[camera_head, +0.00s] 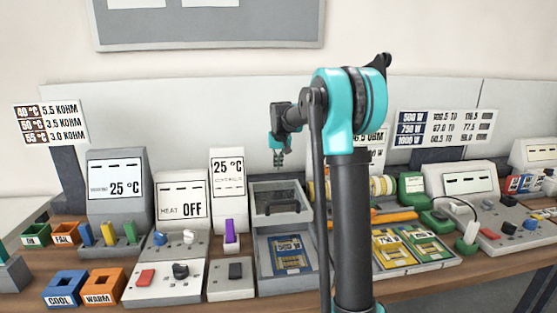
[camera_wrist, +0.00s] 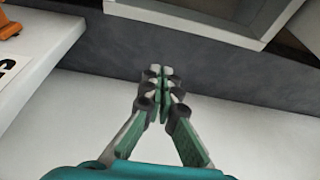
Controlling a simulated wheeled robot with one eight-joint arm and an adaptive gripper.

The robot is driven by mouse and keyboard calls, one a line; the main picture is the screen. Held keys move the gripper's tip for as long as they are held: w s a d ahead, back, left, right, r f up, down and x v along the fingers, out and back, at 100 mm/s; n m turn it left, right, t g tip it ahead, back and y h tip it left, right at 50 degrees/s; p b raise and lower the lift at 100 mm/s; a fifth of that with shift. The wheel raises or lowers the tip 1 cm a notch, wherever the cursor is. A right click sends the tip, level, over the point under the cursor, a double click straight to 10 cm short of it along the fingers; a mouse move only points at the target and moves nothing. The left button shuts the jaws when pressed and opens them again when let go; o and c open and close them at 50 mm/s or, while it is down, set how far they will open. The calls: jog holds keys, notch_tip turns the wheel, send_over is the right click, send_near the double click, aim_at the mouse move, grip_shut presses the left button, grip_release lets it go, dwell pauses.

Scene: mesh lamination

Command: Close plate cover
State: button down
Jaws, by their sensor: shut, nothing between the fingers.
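The plate cover (camera_head: 281,199) is a grey frame with a dark window, standing raised at the back of a grey plate unit (camera_head: 262,288). A blue-faced mesh card (camera_head: 288,251) lies in the unit's open bed in front of the cover. My gripper (camera_head: 279,162) hangs above the cover, apart from it, fingers pointing down. In the wrist view my gripper (camera_wrist: 160,75) is shut with nothing between its fingertips. A pale frame edge (camera_wrist: 190,18) at the top of that view looks like part of the unit, but I cannot tell which part.
Left of the unit stand a 25 °C display (camera_head: 229,172), a heat display reading OFF (camera_head: 181,199) and a purple lever (camera_head: 231,230). Yellow and green cards (camera_head: 413,247) lie on a tray at right. My arm hides the area just right of the unit.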

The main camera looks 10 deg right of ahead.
aim_at(289, 209)
jog(key=x, duration=0.4)
jog(key=shift+w+f, duration=0.1)
jog(key=shift+f, duration=0.15)
jog(key=shift+s+r, duration=0.15)
jog(key=shift+s, duration=1.95)
jog(key=s, duration=2.1)
jog(key=shift+s, duration=0.6)
jog(key=shift+s+f, duration=0.1)
jog(key=shift+f, duration=0.1)
